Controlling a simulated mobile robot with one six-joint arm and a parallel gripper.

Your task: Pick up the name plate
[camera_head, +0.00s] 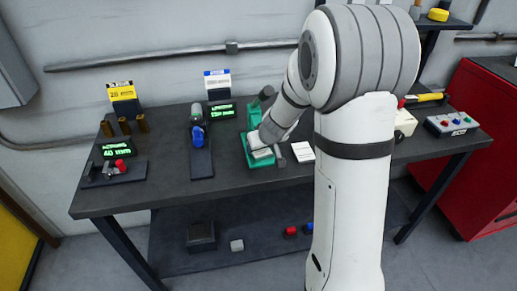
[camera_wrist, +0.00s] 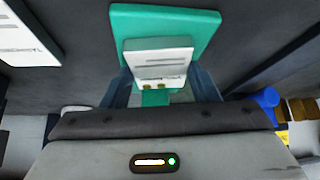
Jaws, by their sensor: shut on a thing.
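The name plate (camera_wrist: 160,62) is a small white plate with dark printed lines, between my fingers in the wrist view. My gripper (camera_wrist: 162,88) is shut on it. A green holder (camera_wrist: 150,18) lies behind the plate in the wrist view. In the head view, my gripper (camera_head: 264,143) is low over the green holder (camera_head: 258,162) on the workbench, with the pale plate (camera_head: 262,153) at its end. I cannot tell whether the plate touches the holder.
A white printed card (camera_head: 302,152) lies just right of the holder on the dark workbench (camera_head: 225,180). A stand with a blue part (camera_head: 198,138) is to the left. A green-lit display (camera_head: 222,111) stands behind. A red cabinet (camera_head: 488,150) is at the right.

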